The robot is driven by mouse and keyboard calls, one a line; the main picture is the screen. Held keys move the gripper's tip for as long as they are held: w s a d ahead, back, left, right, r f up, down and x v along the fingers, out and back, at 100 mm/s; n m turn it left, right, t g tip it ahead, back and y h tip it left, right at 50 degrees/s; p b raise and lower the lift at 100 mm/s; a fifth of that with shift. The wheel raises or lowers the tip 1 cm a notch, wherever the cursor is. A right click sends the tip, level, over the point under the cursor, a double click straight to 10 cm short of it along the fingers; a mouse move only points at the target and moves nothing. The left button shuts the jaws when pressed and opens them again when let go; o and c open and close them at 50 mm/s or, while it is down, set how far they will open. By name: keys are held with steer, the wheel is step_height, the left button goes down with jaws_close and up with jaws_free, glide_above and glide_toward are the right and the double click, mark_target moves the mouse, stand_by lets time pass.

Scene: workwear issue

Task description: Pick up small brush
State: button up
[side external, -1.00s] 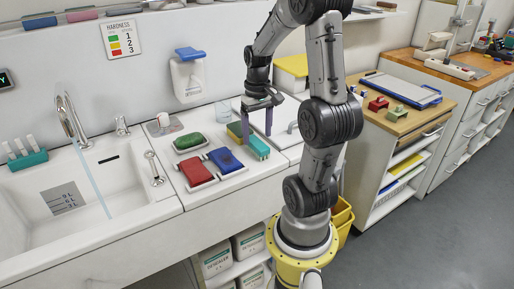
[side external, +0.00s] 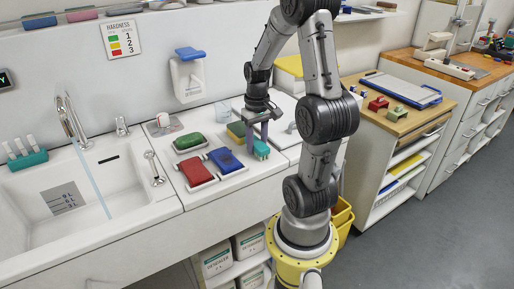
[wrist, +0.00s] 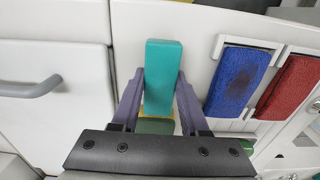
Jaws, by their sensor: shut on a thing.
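The small brush (side external: 261,150) is a teal block on the white counter, right of the blue pad, with pale bristles at its near end in the side view. In the wrist view the brush (wrist: 163,70) shows its flat teal top, lying lengthwise between the purple fingers. My gripper (side external: 257,144) points down at the counter with its fingers around the brush. In the wrist view my gripper (wrist: 159,85) is shut on the brush's sides. The brush seems to be at counter height; I cannot tell whether it is clear of the surface.
A blue pad (side external: 225,160) and a red pad (side external: 196,172) lie left of the brush in holders. A green scrubber (side external: 189,141) sits behind them. A yellow-green sponge (side external: 236,130) is close behind the gripper. The sink (side external: 110,190) is farther left.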

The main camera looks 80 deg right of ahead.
mark_target(257, 142)
steer(key=shift+r, duration=0.1)
jaws_close()
steer(key=shift+r, duration=0.45)
step_height(257, 142, up, 2)
steer(key=shift+r, duration=0.1)
steer(key=a+r, duration=0.1)
steer(key=s+a+r, duration=0.1)
steer(key=r, duration=0.1)
steer(key=s+a+r, duration=0.1)
steer(key=r, duration=0.1)
steer(key=shift+s+a, duration=0.2)
steer(key=shift+a, duration=0.05)
steer(key=s+a+r, duration=0.4)
steer(key=s+a, duration=0.1)
steer(key=a, duration=0.3)
steer(key=shift+s+r, duration=0.3)
steer(key=shift+r, duration=0.1)
